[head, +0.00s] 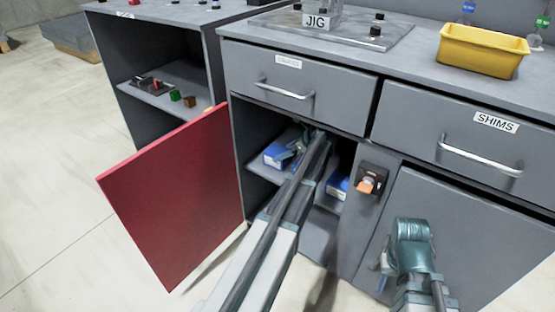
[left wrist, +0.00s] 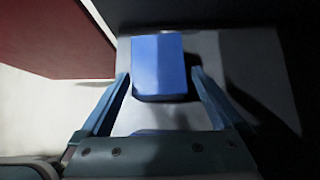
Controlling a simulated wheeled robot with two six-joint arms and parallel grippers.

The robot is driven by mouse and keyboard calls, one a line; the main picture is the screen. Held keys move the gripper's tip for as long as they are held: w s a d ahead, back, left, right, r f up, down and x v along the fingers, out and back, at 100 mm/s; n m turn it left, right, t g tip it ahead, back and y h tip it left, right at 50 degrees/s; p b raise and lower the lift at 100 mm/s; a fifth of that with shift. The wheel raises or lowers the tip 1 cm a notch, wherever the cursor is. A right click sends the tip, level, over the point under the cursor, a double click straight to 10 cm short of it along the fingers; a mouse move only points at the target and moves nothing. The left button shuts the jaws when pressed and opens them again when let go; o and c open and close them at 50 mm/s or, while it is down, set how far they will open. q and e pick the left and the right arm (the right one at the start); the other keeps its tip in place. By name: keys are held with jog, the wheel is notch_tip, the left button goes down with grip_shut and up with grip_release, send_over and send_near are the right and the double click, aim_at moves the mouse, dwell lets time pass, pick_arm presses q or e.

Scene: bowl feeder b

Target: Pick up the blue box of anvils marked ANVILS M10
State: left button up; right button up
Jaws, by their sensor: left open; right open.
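A blue box (head: 278,152) sits on the inner shelf of the open cabinet, partly hidden by my left arm; no marking is readable on it. A blue box shows in the left wrist view (left wrist: 158,62), between the fingers of my left gripper (left wrist: 160,73). My left gripper (head: 298,146) is inside the cabinet, open, with a finger on either side of the box and visible gaps beside it. A second blue box (head: 338,184) is further right in the cabinet, partly hidden. My right gripper (head: 385,262) is in front of the right cabinet door, mostly hidden by its wrist.
The red door (head: 175,195) stands open on the left. A drawer (head: 300,90) is above the opening, and an orange-handled latch (head: 368,183) is on the post at right. A yellow bin (head: 483,50) and the JIG plate (head: 340,40) are on the counter.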

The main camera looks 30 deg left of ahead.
aim_at(275, 150)
pick_arm(q)
jog(key=b+x, duration=0.2)
jog(key=x, duration=0.2)
jog(key=shift+a+f, duration=0.1)
jog(key=shift+a, duration=0.15)
jog(key=c, duration=1.5)
jog(key=shift+r, duration=0.25)
notch_tip(275, 150, up, 3)
jog(key=shift+f+p, duration=0.25)
jog(key=shift+p, duration=1)
jog(key=shift+s+r+p, duration=0.55)
jog(key=shift+s, duration=0.15)
jog(key=s, duration=0.5)
jog(key=s+r+p, duration=0.1)
jog(key=s, duration=0.3)
jog(key=s+d, duration=0.1)
jog(key=s, duration=0.4)
jog(key=shift+s+d+r, duration=0.1)
jog(key=shift+s+r, duration=0.1)
jog(key=shift+s, duration=0.15)
